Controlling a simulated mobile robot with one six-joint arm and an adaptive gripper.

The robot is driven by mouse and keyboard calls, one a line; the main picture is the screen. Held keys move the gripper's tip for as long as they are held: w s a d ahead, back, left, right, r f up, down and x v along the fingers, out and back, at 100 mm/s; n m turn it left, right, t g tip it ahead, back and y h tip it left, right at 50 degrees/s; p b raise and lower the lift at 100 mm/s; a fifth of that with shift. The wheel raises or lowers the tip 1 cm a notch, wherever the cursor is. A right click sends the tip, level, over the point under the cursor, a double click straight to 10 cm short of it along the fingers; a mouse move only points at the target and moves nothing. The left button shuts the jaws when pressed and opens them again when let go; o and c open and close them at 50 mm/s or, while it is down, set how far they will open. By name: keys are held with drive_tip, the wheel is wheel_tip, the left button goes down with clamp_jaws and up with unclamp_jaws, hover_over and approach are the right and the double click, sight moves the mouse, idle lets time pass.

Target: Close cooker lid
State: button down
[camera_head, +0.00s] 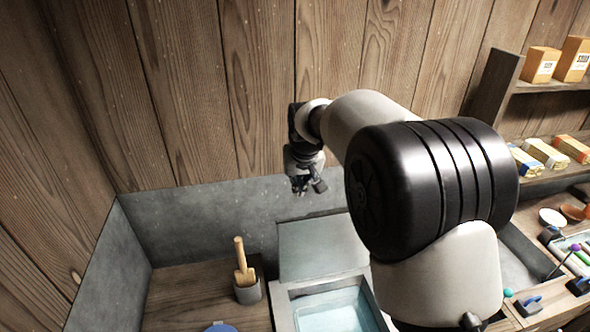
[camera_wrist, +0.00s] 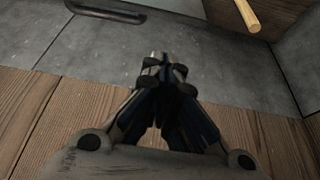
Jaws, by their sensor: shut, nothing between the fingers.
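The cooker (camera_head: 282,308) is a grey box with pale blue liquid inside, at the bottom centre of the head view. Its flat grey lid (camera_head: 322,248) stands raised at the back edge, so the cooker is open. My gripper (camera_head: 300,188) is above the lid's top edge, near the back wall, apart from the lid as far as I can see. In the wrist view my gripper (camera_wrist: 165,62) has its fingers together with nothing between them. A dark bar handle (camera_wrist: 105,13) shows at the top left there, apart from the fingers. My arm hides the right side of the cooker.
A cup (camera_head: 248,291) holding a wooden-handled tool (camera_head: 241,262) stands left of the cooker. A grey splashback (camera_head: 190,225) and plank wall (camera_head: 200,90) lie close behind my gripper. Shelves with boxes (camera_head: 540,63) and a cluttered counter are at the right.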

drive_tip(key=s+a+p+x, duration=0.1)
drive_tip(key=s+x, duration=0.1)
drive_tip(key=x, duration=0.9)
drive_tip(key=shift+f+p, duration=0.3)
idle(0.3)
